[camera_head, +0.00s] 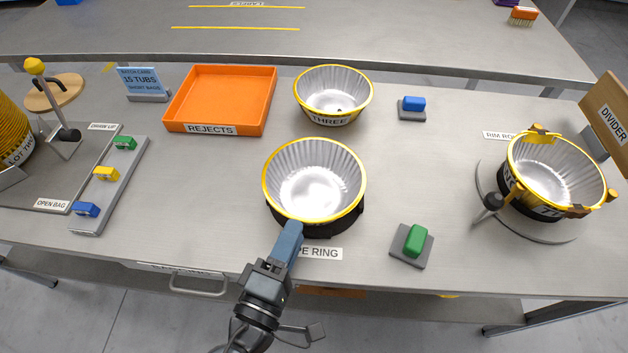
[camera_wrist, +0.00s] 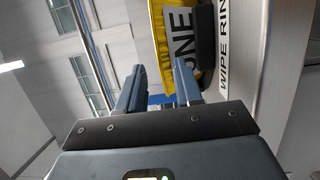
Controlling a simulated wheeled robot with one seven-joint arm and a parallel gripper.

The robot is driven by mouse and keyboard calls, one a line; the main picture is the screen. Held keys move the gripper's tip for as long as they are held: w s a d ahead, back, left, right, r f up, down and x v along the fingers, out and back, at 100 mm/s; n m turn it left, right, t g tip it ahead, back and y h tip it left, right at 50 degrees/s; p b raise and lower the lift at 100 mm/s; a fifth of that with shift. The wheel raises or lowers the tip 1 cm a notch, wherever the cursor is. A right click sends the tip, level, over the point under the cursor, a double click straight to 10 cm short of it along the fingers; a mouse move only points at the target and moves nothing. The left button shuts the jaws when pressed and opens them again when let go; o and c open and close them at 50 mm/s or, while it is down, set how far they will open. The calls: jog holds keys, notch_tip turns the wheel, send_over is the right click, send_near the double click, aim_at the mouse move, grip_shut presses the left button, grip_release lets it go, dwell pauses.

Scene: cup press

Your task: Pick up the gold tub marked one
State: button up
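A silver-lined tub with a gold rim (camera_head: 313,165) sits upright in a dark ring by the "WIPE RING" label, in the middle of the table. In the wrist view its gold side (camera_wrist: 160,30) carries the label "ONE" (camera_wrist: 182,45). My gripper (camera_head: 291,230) is at the tub's near side, at the front of the ring. In the wrist view my gripper (camera_wrist: 160,82) has its two fingers apart with nothing held between them. The right finger overlaps the label in the picture; I cannot tell whether it touches the tub.
A tub marked "THREE" (camera_head: 333,92) stands behind. Another gold-rimmed tub (camera_head: 556,170) sits in the clamped rim station at right. A green button (camera_head: 415,240) and a blue button (camera_head: 413,104) stand to the right. An orange rejects tray (camera_head: 188,104) is at back left.

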jog(key=shift+x, duration=1.1)
grip_shut()
